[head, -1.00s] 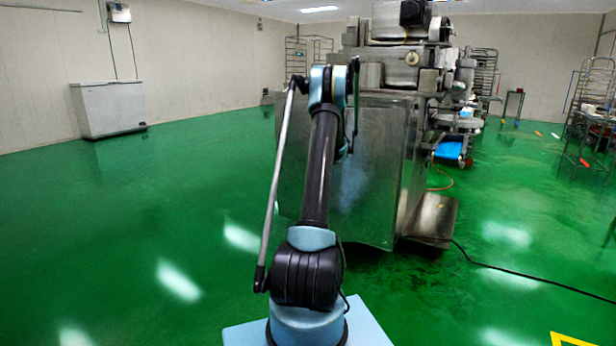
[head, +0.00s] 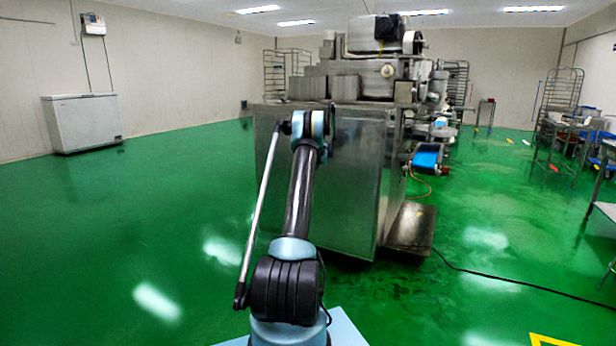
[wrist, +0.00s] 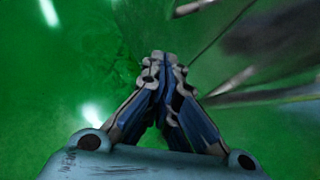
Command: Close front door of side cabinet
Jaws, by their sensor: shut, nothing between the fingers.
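The steel side cabinet (head: 268,165) is the boxy lower body of the machine, in the middle of the head view behind my arm. A large flat steel panel (head: 352,195), which looks like its front door, faces me. Its right edge seems to stand out from the body, but I cannot tell how far it is open. My gripper (wrist: 163,62) is shut and empty in the wrist view, over green floor. It is hidden in the head view, where my arm covers part of the cabinet. No contact with the door shows.
A steel plate (head: 411,228) sits low at the cabinet's right, and a dark cable (head: 490,280) runs across the floor. Blurred metal bars (wrist: 250,95) cross the right of the wrist view. A white chest freezer (head: 84,123) stands far left. The left floor is clear.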

